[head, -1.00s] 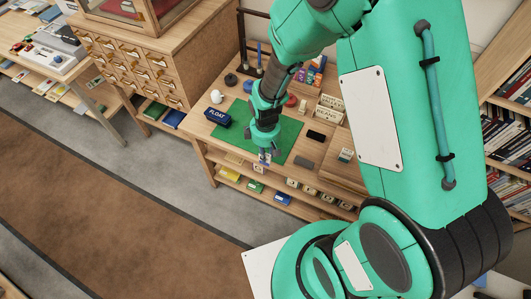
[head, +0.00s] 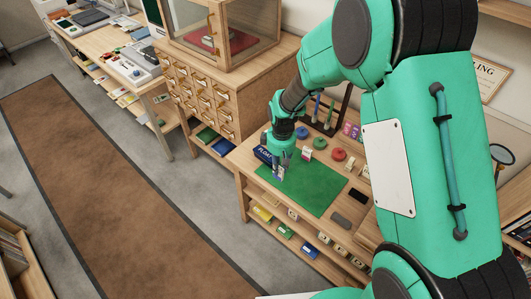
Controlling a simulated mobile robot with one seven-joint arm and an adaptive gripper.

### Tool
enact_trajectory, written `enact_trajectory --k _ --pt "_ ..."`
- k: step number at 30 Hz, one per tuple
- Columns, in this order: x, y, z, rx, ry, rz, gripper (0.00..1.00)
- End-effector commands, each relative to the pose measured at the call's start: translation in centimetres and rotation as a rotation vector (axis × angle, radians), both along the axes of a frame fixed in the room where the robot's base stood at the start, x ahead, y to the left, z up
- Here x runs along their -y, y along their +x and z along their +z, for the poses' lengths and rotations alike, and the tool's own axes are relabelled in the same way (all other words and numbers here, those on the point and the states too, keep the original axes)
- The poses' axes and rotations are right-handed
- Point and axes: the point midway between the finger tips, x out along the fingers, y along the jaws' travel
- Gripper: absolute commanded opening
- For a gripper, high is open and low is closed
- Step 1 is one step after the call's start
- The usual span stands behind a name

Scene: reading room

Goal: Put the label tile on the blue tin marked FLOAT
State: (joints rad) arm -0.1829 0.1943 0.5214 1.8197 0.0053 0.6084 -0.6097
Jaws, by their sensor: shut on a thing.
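The blue tin marked FLOAT (head: 263,154) stands at the left edge of the green mat, partly hidden behind my gripper. My gripper (head: 281,168) points down over the mat's left part, just right of and in front of the tin in the picture. It is shut on a small pale tile (head: 279,175), which looks like the label tile; its marking is too small to read. I cannot tell whether the tile touches the tin.
The green mat (head: 316,196) is mostly clear. Red and green round things (head: 339,155) and a small white-and-red block (head: 307,155) stand behind it. A black object (head: 356,196) and a grey one (head: 341,220) lie at right. A drawer cabinet (head: 205,95) stands at left.

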Motion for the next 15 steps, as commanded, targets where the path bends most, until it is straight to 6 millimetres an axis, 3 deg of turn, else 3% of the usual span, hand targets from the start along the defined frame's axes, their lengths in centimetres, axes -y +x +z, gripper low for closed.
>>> enact_trajectory --k 4,15 --pt "-1.11 1.29 0.63 0.0 0.0 -0.002 0.0" --pt "-1.3 1.5 0.77 -0.001 0.001 -0.003 0.0"
